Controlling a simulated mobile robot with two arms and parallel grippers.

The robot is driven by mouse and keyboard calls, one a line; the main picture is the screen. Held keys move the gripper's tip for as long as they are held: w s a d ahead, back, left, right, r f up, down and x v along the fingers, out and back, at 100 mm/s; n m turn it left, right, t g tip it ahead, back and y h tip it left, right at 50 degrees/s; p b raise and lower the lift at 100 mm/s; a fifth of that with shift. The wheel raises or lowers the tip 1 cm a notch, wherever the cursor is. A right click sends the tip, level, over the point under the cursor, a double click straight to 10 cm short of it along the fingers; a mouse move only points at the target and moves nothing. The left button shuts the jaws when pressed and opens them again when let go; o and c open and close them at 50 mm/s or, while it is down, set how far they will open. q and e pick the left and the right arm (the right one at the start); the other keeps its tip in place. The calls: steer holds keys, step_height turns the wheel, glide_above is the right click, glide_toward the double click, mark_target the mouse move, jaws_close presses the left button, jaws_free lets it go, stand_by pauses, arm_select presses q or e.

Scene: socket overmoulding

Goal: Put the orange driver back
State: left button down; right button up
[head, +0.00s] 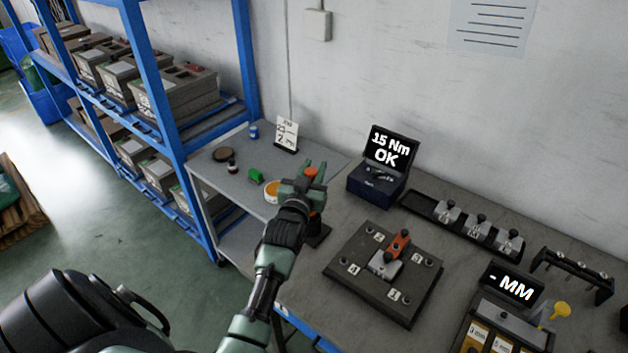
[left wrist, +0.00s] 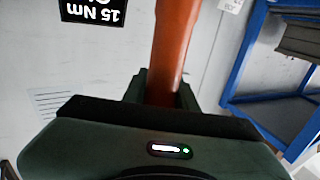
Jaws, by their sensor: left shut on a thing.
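The orange driver (left wrist: 172,50) stands up between the jaws of my left gripper in the left wrist view, and the jaws are shut on it. My right gripper is not in view.
A black fixture plate (head: 350,290) with numbered corners holds a grey and orange part (head: 398,245). A tester (head: 378,188) reads "15 Nm OK". A rack of grey parts (head: 447,212) lies right. The grey side table (head: 215,175) holds small items; a blue shelf (head: 160,85) stands left.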

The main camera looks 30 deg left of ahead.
arm_select(q)
step_height(320, 180, down, 4)
steer(key=shift+f, duration=0.2)
stand_by(0.3)
steer(key=c, duration=1.1)
jaws_free()
steer(key=shift+b+v, duration=0.95)
steer(key=shift+v, duration=5.1)
